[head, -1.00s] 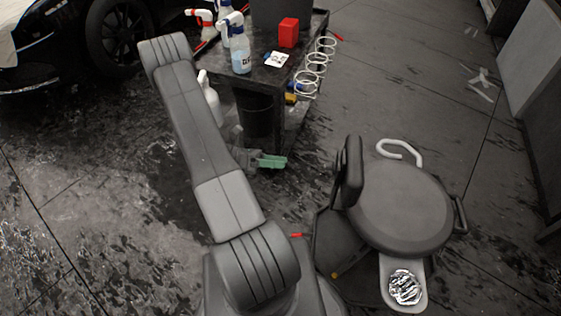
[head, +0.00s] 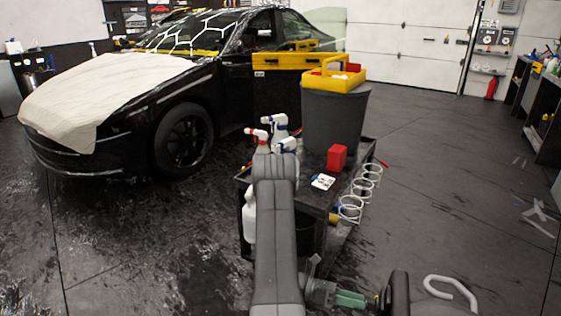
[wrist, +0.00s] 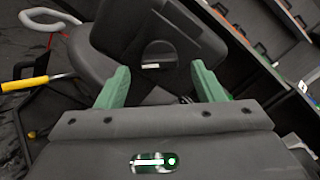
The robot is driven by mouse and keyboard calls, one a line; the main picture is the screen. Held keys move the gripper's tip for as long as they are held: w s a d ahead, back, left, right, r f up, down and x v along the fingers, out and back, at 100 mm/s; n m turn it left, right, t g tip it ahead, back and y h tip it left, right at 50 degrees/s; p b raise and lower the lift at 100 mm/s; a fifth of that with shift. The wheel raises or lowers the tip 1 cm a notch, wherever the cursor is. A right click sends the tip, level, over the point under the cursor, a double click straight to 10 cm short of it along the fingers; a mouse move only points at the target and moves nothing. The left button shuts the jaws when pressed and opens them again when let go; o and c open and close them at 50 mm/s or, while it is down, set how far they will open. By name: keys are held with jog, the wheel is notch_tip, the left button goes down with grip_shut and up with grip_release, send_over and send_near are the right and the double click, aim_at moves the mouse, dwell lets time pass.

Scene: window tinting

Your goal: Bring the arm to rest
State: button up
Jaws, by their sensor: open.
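My gripper (head: 350,299) shows at the bottom of the head view, low in front of the cart and just left of the stool's dark backrest (head: 398,292). In the wrist view my gripper (wrist: 160,75) has its two green fingers wide apart with nothing between them. The stool's backrest (wrist: 150,38) lies beyond the fingers there; I cannot tell the exact gap. My grey arm stands up in front of the cart in the head view, its base out of view.
The dark cart (head: 337,232) carries spray bottles (head: 287,146), a red box (head: 337,157) and a grey bucket (head: 335,120) with a yellow tray. White rings (head: 351,207) hang on its right side. A black car (head: 185,140) stands left. Floor at right is mostly clear.

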jog(key=shift+x, duration=1.25)
jog(key=v, duration=1.4)
jog(key=s+d+m+b, duration=0.4)
jog(key=d+m+b, duration=0.5)
jog(key=d+m, duration=0.4)
jog(key=m, duration=0.3)
jog(key=shift+s+d+b, duration=0.15)
jog(key=shift+d+b, duration=0.05)
jog(key=shift+b, duration=0.2)
jog(key=shift+r, duration=0.1)
